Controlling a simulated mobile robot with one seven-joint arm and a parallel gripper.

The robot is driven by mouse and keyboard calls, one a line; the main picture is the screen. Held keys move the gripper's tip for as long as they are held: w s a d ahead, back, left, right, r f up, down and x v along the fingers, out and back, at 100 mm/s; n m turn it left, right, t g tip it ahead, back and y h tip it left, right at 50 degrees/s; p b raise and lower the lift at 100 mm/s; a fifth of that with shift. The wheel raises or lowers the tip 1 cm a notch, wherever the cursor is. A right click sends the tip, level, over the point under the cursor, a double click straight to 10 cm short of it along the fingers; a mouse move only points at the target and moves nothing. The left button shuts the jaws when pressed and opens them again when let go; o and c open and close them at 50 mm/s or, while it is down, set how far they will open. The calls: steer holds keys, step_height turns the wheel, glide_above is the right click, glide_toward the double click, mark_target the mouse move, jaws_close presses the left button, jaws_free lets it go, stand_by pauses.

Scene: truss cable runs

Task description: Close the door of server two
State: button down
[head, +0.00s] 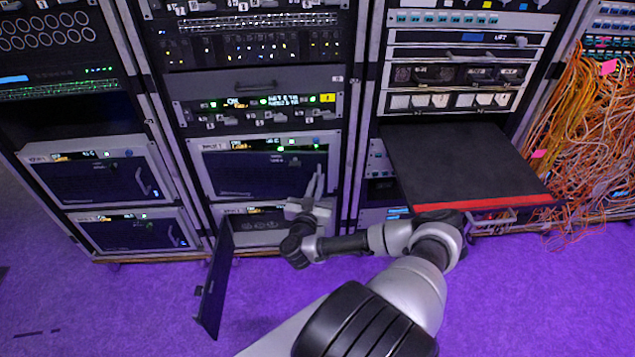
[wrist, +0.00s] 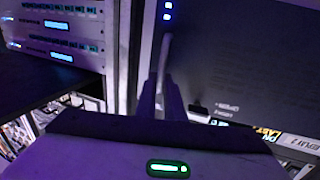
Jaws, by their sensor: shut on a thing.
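The middle rack holds two servers one above the other. The upper server's dark door (head: 250,176) lies across its front; I cannot tell whether it is fully flush. The lower server (head: 262,224) has its front exposed, and its dark door (head: 216,285) stands swung out at the left. The labels are too small to tell which is server two. My gripper (head: 317,183) is at the upper door's right edge. In the wrist view my gripper (wrist: 164,98) is shut on a pale upright handle (wrist: 167,55), with the dark door panel (wrist: 250,60) to its right.
A black shelf with a red front edge (head: 480,204) juts out of the right rack, close to my arm. Orange cables (head: 585,130) hang at the far right. Two servers with doors across their fronts (head: 95,180) sit in the left rack. Purple floor (head: 120,300) is clear at the front left.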

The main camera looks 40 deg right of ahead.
steer(key=shift+w, duration=0.1)
stand_by(0.3)
steer(key=shift+n+t+y, duration=0.7)
steer(key=shift+t+y, duration=0.1)
steer(key=shift+p+x, duration=0.9)
steer(key=shift+x, duration=1.1)
steer(key=c, duration=1.9)
jaws_free()
steer(key=shift+w+d+f, duration=0.1)
